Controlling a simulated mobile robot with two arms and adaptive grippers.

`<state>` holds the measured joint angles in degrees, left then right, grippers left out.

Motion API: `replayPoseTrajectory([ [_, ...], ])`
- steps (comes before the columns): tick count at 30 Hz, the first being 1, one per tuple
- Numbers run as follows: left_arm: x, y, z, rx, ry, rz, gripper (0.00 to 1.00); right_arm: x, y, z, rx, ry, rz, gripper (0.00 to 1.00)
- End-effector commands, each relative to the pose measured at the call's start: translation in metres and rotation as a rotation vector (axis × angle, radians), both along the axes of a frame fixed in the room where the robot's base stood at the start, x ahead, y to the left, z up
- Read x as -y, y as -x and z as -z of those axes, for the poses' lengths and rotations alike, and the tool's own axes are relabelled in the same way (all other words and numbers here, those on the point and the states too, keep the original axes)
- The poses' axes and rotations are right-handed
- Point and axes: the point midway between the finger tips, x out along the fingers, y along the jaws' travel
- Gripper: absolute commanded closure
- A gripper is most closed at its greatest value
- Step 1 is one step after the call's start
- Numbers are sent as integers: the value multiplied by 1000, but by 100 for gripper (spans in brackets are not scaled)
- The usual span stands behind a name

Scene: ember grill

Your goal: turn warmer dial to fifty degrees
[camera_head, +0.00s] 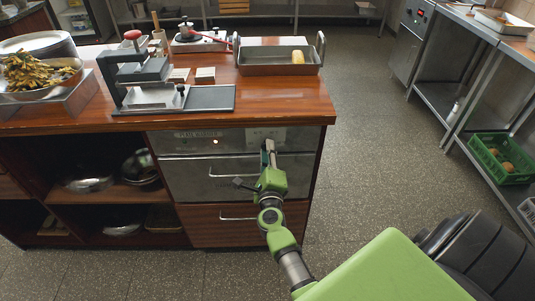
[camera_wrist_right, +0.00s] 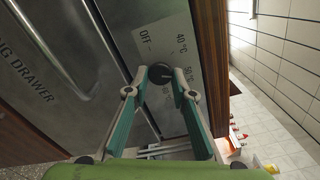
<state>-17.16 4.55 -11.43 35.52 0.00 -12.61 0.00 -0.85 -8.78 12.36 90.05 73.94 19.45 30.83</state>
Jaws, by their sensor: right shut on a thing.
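The warmer dial (camera_wrist_right: 159,73) is a round black knob on the drawer's metal front in the right wrist view. A pale scale plate (camera_wrist_right: 166,43) beside it reads OFF, 40 °C and 50 °C, with more markings partly hidden. My right gripper (camera_wrist_right: 160,75) is shut on the dial, one fingertip on each side of it. In the head view my right gripper (camera_head: 268,148) reaches the upper right of the warming drawer front (camera_head: 225,141) and hides the dial there. The dial's pointer is too small to read surely. My left gripper is not in view.
A small lamp (camera_head: 215,142) glows orange on the drawer front. Drawer handles (camera_head: 232,173) stick out beside and below my right gripper. A metal pan (camera_head: 280,65) and a press (camera_head: 150,85) stand on the wooden counter (camera_head: 215,120). The floor to the right is clear.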

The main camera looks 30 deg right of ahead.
Motion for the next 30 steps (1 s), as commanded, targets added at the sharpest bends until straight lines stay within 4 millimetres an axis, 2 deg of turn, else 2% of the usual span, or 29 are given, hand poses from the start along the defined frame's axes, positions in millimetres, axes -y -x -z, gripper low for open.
replayPoseTrajectory([
  [9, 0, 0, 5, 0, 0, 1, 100, -1, 1, 4, 53, -97, 0, 98],
  [24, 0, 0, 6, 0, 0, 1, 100, -1, 1, 4, 62, -112, 0, 98],
  [25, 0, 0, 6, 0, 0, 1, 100, -1, 1, 4, 62, -112, 0, 74],
  [26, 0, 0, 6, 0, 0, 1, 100, -1, 1, 4, 62, -112, 0, 66],
  [27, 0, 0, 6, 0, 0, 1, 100, -1, 1, 3, 62, -111, 0, 62],
  [30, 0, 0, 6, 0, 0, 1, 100, -1, 1, 3, 63, -111, 0, 62],
])
